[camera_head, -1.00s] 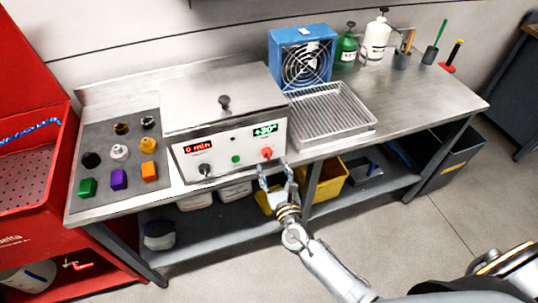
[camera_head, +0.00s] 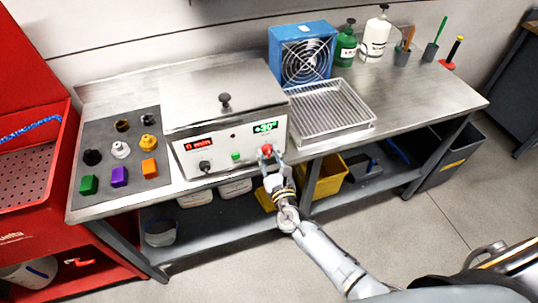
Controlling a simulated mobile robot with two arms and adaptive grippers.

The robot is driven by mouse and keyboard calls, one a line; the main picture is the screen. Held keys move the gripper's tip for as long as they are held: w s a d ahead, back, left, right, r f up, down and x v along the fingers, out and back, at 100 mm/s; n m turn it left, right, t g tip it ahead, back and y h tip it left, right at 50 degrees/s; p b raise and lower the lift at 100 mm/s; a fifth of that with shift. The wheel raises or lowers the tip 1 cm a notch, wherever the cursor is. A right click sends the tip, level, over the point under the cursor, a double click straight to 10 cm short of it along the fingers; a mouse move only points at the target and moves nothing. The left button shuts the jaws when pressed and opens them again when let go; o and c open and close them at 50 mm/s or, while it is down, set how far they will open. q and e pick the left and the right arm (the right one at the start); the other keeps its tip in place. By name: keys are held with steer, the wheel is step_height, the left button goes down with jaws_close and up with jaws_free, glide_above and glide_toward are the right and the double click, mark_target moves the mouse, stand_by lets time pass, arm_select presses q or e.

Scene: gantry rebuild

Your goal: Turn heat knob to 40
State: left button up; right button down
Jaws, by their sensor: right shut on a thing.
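The heat knob (camera_head: 266,149) is red and sits at the right end of the front panel of a steel heated box (camera_head: 225,112). The green display (camera_head: 265,128) above the knob reads about +30°. My right gripper (camera_head: 270,156) is at the panel's lower right, shut on the red knob, with its fingers hiding part of it. A red display (camera_head: 199,143) on the left reads 0 min, with a black knob (camera_head: 204,166) below it. A green button (camera_head: 236,156) sits between the knobs. My left gripper is not in view.
A grey mat (camera_head: 122,150) with several coloured parts lies left of the box. A wire rack tray (camera_head: 330,112) and a blue fan (camera_head: 301,55) stand to the right. Yellow bins (camera_head: 328,178) are on the shelf below.

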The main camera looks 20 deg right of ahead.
steer(key=shift+f+m+b, duration=0.1)
steer(key=shift+m+b, duration=0.6)
steer(key=shift+m, duration=0.4)
steer(key=m+b, duration=0.1)
steer(key=m, duration=0.2)
steer(key=shift+b, duration=0.3)
steer(key=m+b, duration=0.1)
steer(key=m, duration=0.2)
steer(key=m+b, duration=0.1)
steer(key=m, duration=0.2)
steer(key=shift+d+g+y, duration=0.1)
steer(key=shift+g+y, duration=0.2)
steer(key=m+y+b, duration=0.1)
steer(key=m, duration=1)
steer(key=shift+d+b, duration=0.1)
steer(key=shift+b, duration=0.2)
steer(key=shift+m, duration=0.3)
steer(key=c, duration=1)
jaws_free()
